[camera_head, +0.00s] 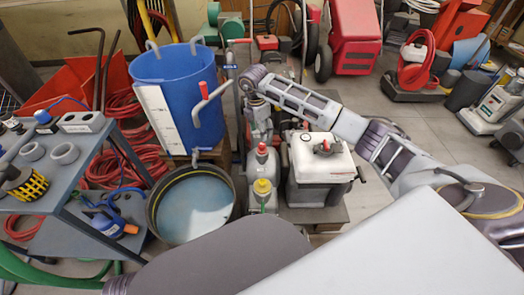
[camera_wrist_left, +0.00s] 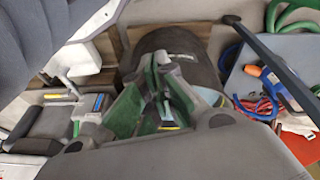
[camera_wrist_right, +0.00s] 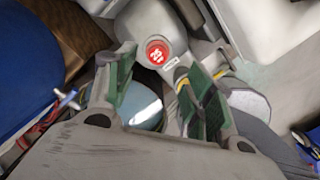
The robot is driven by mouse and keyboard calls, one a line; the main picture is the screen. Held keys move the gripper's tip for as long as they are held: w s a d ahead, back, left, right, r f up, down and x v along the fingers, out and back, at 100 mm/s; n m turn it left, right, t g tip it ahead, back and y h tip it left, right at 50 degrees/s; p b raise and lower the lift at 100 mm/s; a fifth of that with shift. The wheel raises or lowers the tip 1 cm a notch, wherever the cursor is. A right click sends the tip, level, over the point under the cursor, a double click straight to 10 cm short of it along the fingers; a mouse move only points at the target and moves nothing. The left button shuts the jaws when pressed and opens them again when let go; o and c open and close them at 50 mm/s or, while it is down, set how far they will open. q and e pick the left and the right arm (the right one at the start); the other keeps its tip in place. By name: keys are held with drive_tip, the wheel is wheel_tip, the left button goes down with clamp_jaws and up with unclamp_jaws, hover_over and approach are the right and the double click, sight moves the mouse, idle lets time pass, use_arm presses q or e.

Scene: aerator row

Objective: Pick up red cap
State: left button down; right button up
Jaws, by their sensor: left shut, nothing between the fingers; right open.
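A red cap (camera_head: 262,149) sits on a grey bottle (camera_head: 262,165) in the head view, left of a white-topped machine. In the right wrist view the red cap (camera_wrist_right: 157,52), with white marks on top, is on the grey bottle (camera_wrist_right: 152,25). My right gripper (camera_head: 259,122) points down just behind the cap in the head view. In the right wrist view the right gripper (camera_wrist_right: 160,80) is open, and the cap shows beyond and between its fingertips, with no visible contact. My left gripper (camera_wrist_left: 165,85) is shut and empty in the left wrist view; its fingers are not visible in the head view.
A yellow-capped bottle (camera_head: 262,188) stands in front of the red-capped one. The white-topped machine (camera_head: 320,155) is close on the right. A blue bucket (camera_head: 180,85) and a round pan (camera_head: 193,205) are on the left. A grey tool cart (camera_head: 40,175) stands at far left.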

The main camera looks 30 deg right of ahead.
sight(263, 144)
wheel_tip(263, 144, down, 4)
drive_tip(key=shift+d+r+b, duration=0.15)
drive_tip(key=shift+r+b, duration=0.1)
drive_tip(key=shift+b, duration=0.1)
drive_tip(key=shift+d+f, duration=0.1)
drive_tip(key=shift+f, duration=0.35)
use_arm(q)
wheel_tip(263, 144, up, 2)
drive_tip(key=shift+d, duration=0.15)
drive_tip(key=shift+f, duration=0.1)
use_arm(e)
drive_tip(key=shift+f, duration=0.1)
